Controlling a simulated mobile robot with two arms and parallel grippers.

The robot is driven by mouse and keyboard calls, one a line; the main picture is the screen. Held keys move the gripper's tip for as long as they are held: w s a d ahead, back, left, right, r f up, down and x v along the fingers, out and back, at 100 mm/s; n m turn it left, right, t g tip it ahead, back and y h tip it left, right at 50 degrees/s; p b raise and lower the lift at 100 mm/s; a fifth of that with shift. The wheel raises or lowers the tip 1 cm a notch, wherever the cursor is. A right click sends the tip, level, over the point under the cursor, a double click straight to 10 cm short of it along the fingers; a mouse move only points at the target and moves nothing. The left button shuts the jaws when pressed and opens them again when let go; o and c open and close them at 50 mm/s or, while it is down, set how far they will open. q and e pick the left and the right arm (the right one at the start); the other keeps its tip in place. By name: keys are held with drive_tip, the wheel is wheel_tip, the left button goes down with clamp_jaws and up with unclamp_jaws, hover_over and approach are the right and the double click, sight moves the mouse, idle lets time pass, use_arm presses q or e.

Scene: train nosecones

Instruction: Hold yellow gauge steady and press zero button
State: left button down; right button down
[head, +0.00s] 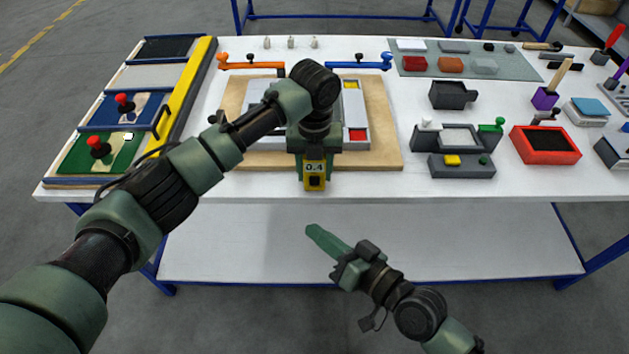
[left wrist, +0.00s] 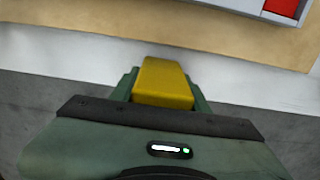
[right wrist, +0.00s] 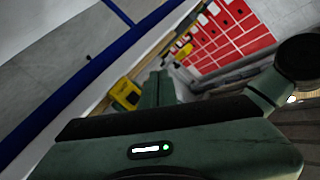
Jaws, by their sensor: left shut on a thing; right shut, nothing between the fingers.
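The yellow gauge (head: 314,184) is at the table's front edge, its display reading 0.4 and a dark square below the display. My left gripper (head: 313,158) is shut on it from above. The left wrist view shows the gauge's yellow body (left wrist: 163,84) between the green fingers. My right gripper (head: 312,231) is shut and empty, in front of the table's edge and below the gauge in the head view. In the right wrist view the gauge (right wrist: 125,93) is just left of the shut right fingers (right wrist: 158,88). They look apart. I cannot make out the zero button for certain.
A wooden board (head: 388,140) with a grey frame and red block (head: 357,135) lies behind the gauge. Green and blue panels with red knobs (head: 98,147) are at left. A grey fixture (head: 462,166) and red tray (head: 545,145) are at right. A lower shelf (head: 450,245) spans underneath.

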drive_tip(key=shift+w, duration=0.15)
drive_tip(key=shift+w, duration=4.25)
drive_tip(key=shift+w, duration=0.1)
drive_tip(key=shift+w, duration=0.3)
drive_tip(key=shift+w, duration=0.6)
drive_tip(key=shift+s, duration=1)
drive_tip(key=shift+s, duration=2.55)
